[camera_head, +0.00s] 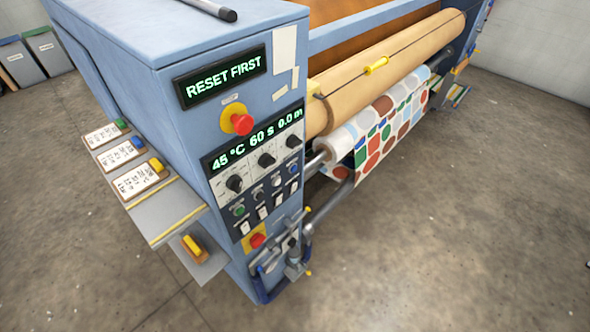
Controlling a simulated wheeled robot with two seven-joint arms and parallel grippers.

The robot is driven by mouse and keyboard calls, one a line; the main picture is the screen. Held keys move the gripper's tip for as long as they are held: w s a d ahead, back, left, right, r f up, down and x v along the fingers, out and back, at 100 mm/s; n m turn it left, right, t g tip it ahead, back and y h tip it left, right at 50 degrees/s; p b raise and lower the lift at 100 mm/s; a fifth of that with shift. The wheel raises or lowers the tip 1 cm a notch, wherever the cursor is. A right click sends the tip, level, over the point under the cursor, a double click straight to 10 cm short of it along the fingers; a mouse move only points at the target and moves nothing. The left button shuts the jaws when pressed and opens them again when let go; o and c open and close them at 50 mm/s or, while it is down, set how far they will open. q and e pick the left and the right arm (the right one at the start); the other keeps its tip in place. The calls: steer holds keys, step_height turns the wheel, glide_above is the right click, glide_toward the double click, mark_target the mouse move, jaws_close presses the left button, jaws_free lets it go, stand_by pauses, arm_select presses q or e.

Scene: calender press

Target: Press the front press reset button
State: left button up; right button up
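The blue press cabinet (190,120) stands in the middle, its control face turned toward me. The upper display (225,77) reads "RESET FIRST". The lower display (255,141) reads "45 °C 60 s 0.0 m". Below it is a control panel (262,186) with black knobs, small switches, a green button (239,210) and a blue-white button (293,168). The labels are too small to read, so I cannot tell which is the reset button. Neither gripper is in view.
A red mushroom button (241,124) sits between the displays, another red button (257,240) lower down. A side shelf (165,213) sticks out left. Pipework (290,262) projects at the lower front corner. Rollers with patterned fabric (390,120) extend right. The foreground floor is clear.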

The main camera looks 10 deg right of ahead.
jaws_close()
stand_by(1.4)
